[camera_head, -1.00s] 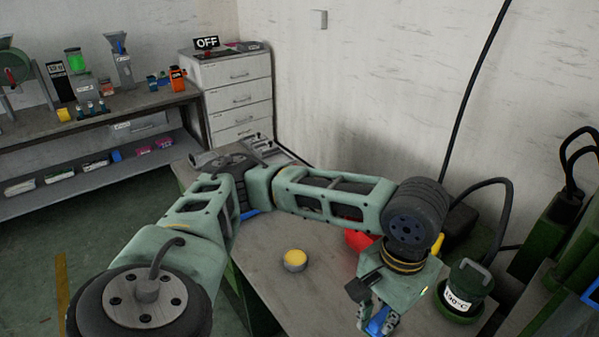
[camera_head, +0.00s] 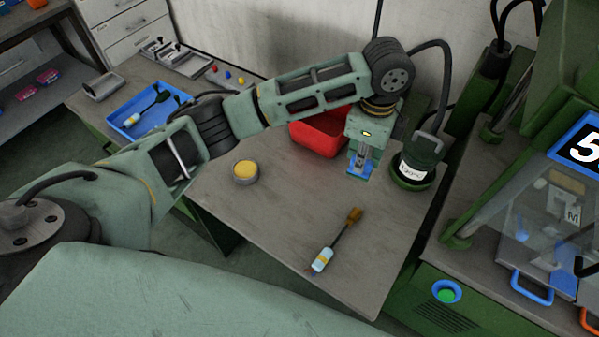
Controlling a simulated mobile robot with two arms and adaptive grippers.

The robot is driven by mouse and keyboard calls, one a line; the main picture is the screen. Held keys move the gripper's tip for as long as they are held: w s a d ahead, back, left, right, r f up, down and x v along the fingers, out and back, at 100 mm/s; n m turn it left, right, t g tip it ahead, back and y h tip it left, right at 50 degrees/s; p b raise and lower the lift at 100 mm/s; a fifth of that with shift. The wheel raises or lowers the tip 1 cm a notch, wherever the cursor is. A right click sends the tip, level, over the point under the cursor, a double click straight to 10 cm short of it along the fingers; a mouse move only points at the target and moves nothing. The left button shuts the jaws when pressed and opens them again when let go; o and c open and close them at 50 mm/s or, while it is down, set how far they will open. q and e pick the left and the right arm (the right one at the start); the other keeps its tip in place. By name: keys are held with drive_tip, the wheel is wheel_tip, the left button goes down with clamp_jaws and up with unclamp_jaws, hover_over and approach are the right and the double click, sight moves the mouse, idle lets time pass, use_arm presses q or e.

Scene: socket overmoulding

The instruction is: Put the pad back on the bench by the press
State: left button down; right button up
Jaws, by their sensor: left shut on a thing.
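My left gripper (camera_head: 361,165) points down over the bench (camera_head: 290,235), in front of the red bin and just left of the dark green pot. It is shut on a small blue thing (camera_head: 357,174), apparently the pad. The fingers hide most of it, so its shape is unclear. I cannot tell how far above the bench top it is. The green press (camera_head: 440,250), with a clear guard, stands to the right of the bench. My right gripper is not in view.
A yellow-topped round tin (camera_head: 246,172) and a brush (camera_head: 336,240) lie on the bench. The red bin (camera_head: 318,137) and labelled pot (camera_head: 414,162) stand behind. A blue tray (camera_head: 125,124) is at the left. Bench around the brush is clear.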

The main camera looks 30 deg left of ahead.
use_arm(q)
drive_tip(key=shift+w+d+f+m, duration=0.15)
drive_tip(key=shift+d+f+m, duration=0.2)
drive_tip(key=shift+m, duration=0.25)
drive_tip(key=p, duration=0.3)
approach(301, 199)
drive_tip(key=w+d, duration=0.2)
drive_tip(key=w, duration=0.2)
drive_tip(key=shift+s+a+f, duration=0.15)
drive_tip(key=shift+a, duration=0.1)
drive_tip(key=shift+a+f, duration=0.1)
drive_tip(key=shift+f, duration=0.1)
wheel_tip(301, 199, down, 3)
drive_tip(key=shift+f+p, duration=0.2)
drive_tip(key=shift+p, duration=0.45)
drive_tip(key=shift+f, duration=0.2)
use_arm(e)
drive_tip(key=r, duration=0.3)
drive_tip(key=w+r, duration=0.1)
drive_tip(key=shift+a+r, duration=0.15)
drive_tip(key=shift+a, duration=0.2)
use_arm(q)
drive_tip(key=shift+f, duration=0.15)
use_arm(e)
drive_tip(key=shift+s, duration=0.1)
